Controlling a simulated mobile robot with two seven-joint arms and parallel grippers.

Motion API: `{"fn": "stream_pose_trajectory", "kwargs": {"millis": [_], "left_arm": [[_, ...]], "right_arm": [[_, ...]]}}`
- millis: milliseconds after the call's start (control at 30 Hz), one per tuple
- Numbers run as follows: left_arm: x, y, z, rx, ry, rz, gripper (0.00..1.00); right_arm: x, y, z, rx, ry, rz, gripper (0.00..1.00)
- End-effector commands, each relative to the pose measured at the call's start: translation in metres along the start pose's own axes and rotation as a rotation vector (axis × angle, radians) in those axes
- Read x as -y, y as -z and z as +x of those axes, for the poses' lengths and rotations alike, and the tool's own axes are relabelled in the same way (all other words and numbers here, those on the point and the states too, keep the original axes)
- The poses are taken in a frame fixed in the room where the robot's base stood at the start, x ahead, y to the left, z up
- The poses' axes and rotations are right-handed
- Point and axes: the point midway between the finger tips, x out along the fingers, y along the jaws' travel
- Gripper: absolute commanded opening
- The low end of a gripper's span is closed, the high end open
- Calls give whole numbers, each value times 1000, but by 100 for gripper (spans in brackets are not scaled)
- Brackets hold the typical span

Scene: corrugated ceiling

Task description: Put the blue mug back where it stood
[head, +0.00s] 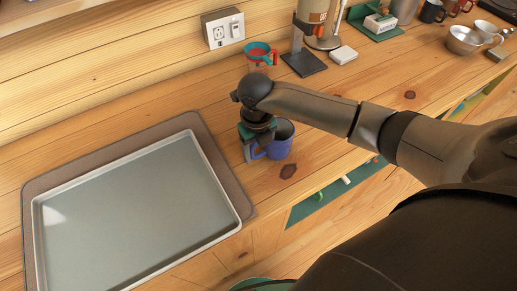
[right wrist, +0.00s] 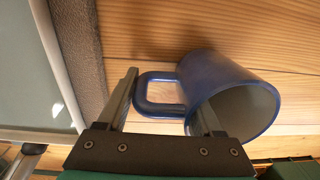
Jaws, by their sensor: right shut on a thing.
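The blue mug (head: 282,142) is at the wooden counter, right of the grey tray, with its handle toward the tray. My right gripper (head: 257,146) is at its handle side. In the right wrist view, the mug (right wrist: 235,92) has its open mouth toward the camera and looks empty. One finger of the right gripper (right wrist: 165,98) reaches to the mug's mouth, the other lies outside the handle. The jaws are shut on the mug, with the handle between them. I cannot tell whether its base touches the counter. My left gripper is not in view.
A grey tray (head: 190,140) on a brown mat (head: 201,128) fills the left of the counter. Bowls (head: 470,39) and mugs stand far right. An open drawer (head: 330,193) shows below the front edge.

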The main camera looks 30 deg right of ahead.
Motion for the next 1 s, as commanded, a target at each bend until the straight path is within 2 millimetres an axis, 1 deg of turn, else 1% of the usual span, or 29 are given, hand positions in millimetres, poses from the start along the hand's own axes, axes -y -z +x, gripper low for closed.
{"fn": "stream_pose_trajectory", "kwargs": {"millis": [133, 267, 300, 533, 567, 867, 967, 1000], "left_arm": [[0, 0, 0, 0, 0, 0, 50], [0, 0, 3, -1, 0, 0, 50], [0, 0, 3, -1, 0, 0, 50], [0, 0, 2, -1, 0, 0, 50], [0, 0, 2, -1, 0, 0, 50], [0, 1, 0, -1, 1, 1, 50], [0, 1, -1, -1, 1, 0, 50], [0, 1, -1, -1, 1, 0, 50]], "right_arm": [[0, -1, -1, 2, 0, 0, 0], [0, -1, 2, 2, 0, 0, 0], [0, 0, 3, 0, 0, 0, 69], [0, 0, 2, 0, 0, 0, 94], [0, 0, 2, 0, 0, 0, 97], [0, 0, 0, 0, 0, 0, 97], [0, -1, -9, 3, 0, 0, 97], [0, -2, -16, 4, -2, -1, 97]]}}
